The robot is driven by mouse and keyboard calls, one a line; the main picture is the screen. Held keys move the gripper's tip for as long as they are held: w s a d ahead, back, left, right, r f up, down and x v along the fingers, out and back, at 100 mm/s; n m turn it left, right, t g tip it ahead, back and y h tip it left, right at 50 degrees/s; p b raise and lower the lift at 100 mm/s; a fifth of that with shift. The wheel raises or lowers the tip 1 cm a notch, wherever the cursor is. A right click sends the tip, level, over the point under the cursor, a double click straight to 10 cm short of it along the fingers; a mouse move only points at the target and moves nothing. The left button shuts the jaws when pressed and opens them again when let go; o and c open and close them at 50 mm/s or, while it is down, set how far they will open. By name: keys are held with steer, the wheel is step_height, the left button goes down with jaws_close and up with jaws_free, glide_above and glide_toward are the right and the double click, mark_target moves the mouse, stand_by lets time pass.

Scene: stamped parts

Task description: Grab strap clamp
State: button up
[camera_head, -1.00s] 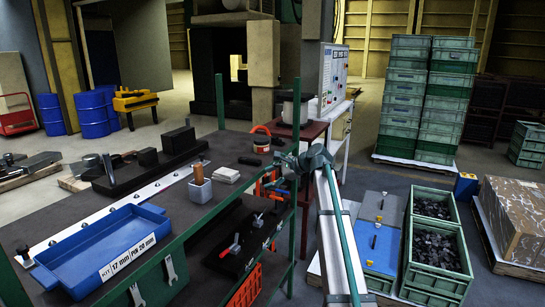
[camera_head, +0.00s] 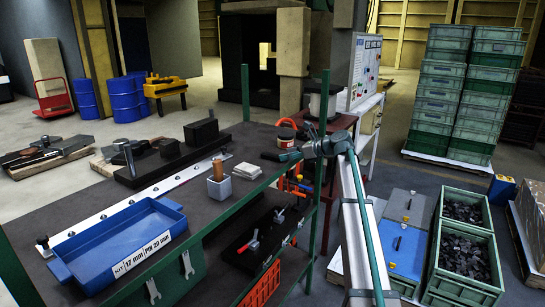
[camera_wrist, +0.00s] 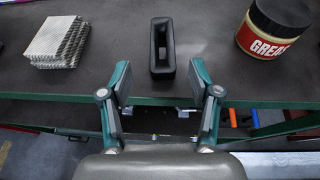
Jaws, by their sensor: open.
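A black slotted bar, which I take for the strap clamp (camera_wrist: 161,63), lies on the dark tabletop in the wrist view, its long side pointing away from me. In the head view the strap clamp (camera_head: 272,157) lies near the table's right edge. My gripper (camera_wrist: 162,84) is open and empty. In the wrist view its two teal-and-grey fingers stand left and right of the clamp's near end, with a gap on both sides. In the head view my gripper (camera_head: 312,143) is just right of the clamp, by the table edge.
A grease jar (camera_wrist: 272,27) stands right of the clamp. A stack of light pads (camera_wrist: 57,41) lies to the left. The green table rail (camera_wrist: 65,97) runs under my fingers. A green post (camera_head: 324,120) rises near my gripper. A blue tray (camera_head: 118,240) stands farther off.

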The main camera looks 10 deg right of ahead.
mark_target(275, 155)
steer(key=shift+w+a+p, duration=0.3)
steer(key=shift+a, duration=0.05)
steer(key=p+x, duration=0.1)
steer(key=x, duration=0.2)
steer(key=shift+w+a+p, duration=0.1)
steer(key=shift+w+p, duration=0.15)
steer(key=shift+p, duration=0.1)
steer(key=shift+w+a+f, duration=0.25)
steer(key=shift+a+f, duration=0.1)
jaws_close()
